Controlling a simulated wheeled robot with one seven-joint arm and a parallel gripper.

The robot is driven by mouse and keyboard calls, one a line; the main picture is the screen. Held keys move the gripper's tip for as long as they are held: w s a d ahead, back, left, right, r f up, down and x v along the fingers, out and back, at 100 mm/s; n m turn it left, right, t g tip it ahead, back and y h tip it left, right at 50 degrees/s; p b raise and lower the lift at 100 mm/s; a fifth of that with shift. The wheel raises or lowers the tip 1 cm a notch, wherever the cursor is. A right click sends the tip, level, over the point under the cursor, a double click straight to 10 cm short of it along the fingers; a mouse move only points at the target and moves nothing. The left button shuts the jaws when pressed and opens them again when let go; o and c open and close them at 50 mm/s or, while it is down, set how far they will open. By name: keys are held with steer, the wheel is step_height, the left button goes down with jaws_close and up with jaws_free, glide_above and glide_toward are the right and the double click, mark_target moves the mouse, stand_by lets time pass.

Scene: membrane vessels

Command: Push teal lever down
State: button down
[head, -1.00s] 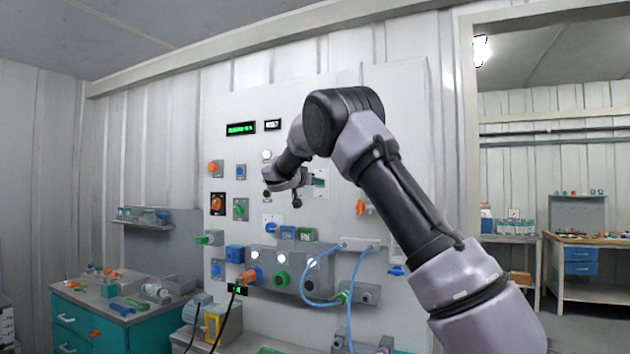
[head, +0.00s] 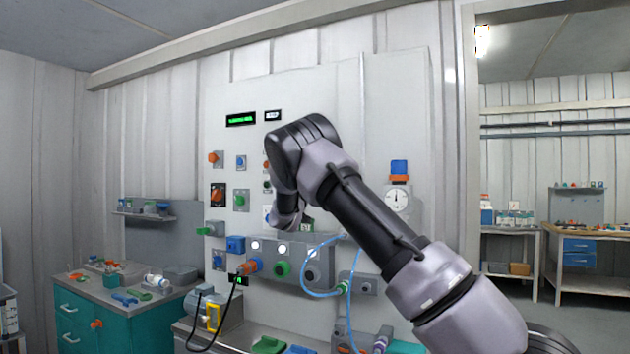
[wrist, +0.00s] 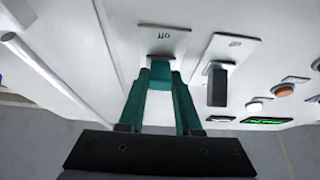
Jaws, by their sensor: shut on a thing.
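The teal lever (wrist: 160,65) stands out from a white plate marked "off" (wrist: 172,46) in the wrist view; the marking appears upside down. My gripper (wrist: 160,82) has its two teal fingers closed together at the lever, gripping it. Fingers and lever are of a like colour, so their exact border is hard to see. In the head view my arm hides the lever and the fingertips.
The panel also carries a green display (head: 241,120), a gauge (head: 397,199), an orange plug (head: 251,267) and blue hoses (head: 318,293).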

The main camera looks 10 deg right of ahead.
steer(key=shift+f, duration=0.1)
steer(key=c, duration=0.6)
jaws_free()
steer(key=v, duration=1)
steer(key=shift+s+a+f, duration=0.2)
steer(key=shift+f, duration=0.05)
